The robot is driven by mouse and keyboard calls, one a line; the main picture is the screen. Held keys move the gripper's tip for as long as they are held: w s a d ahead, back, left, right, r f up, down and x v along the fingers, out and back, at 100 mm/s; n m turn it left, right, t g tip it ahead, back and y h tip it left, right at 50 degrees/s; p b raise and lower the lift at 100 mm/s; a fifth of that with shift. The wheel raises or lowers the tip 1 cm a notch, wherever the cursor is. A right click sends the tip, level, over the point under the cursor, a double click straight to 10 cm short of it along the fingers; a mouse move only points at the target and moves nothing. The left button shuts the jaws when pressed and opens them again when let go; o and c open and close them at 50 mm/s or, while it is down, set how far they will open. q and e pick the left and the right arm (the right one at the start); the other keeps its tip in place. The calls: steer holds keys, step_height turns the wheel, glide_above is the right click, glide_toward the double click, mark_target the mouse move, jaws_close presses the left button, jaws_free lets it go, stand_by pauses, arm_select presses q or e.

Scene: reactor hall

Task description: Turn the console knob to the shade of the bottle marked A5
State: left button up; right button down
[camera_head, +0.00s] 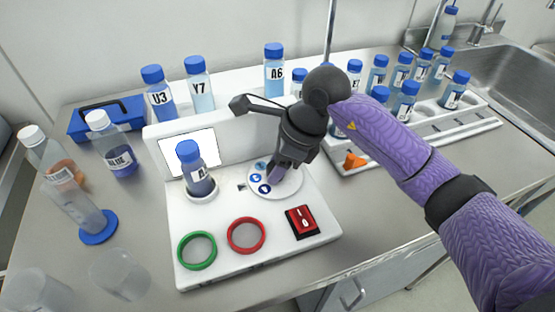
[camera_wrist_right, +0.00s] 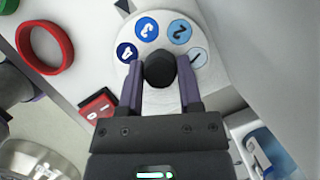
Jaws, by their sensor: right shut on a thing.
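The console (camera_head: 255,260) is a white panel with a round white dial (camera_head: 290,183). In the wrist view the dial carries blue discs numbered 1 to 4, from pale to dark. A small dark triangle (camera_wrist_right: 122,5) on the panel points at the dial edge, roughly between discs 3 and 4. My right gripper (camera_wrist_right: 160,75) is shut on the black knob (camera_wrist_right: 159,68) at the dial's centre, one finger on each side. A bottle with dark blue-grey liquid (camera_head: 197,180) stands upright in the console's holder; its label starts with A, the rest is unclear. My left gripper is out of view.
A green ring (camera_head: 197,250), a red ring (camera_head: 246,235) and a red rocker switch (camera_head: 302,222) are on the console front. Bottles U3 (camera_head: 159,94), Y7 (camera_head: 200,92) and A6 (camera_head: 274,70) stand behind. A rack of bottles (camera_head: 430,125) is right, a sink beyond.

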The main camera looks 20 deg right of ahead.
steer(key=m, duration=0.1)
steer(key=m+t+p, duration=0.1)
steer(key=shift+r+m+h, duration=0.2)
steer(key=shift+m+h, duration=0.1)
steer(key=shift+m, duration=0.1)
steer(key=m+p, duration=0.1)
steer(key=m, duration=0.2)
steer(key=shift+t+h, duration=0.4)
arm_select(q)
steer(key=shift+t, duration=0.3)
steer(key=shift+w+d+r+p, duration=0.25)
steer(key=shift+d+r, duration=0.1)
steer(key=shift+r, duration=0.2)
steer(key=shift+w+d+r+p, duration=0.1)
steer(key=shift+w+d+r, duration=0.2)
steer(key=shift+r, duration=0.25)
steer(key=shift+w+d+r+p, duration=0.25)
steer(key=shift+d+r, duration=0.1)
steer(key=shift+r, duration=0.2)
arm_select(e)
steer(key=shift+a+f+m+h, duration=0.1)
steer(key=shift+m+h, duration=0.3)
steer(key=shift+m, duration=0.7)
steer(key=shift+t, duration=0.3)
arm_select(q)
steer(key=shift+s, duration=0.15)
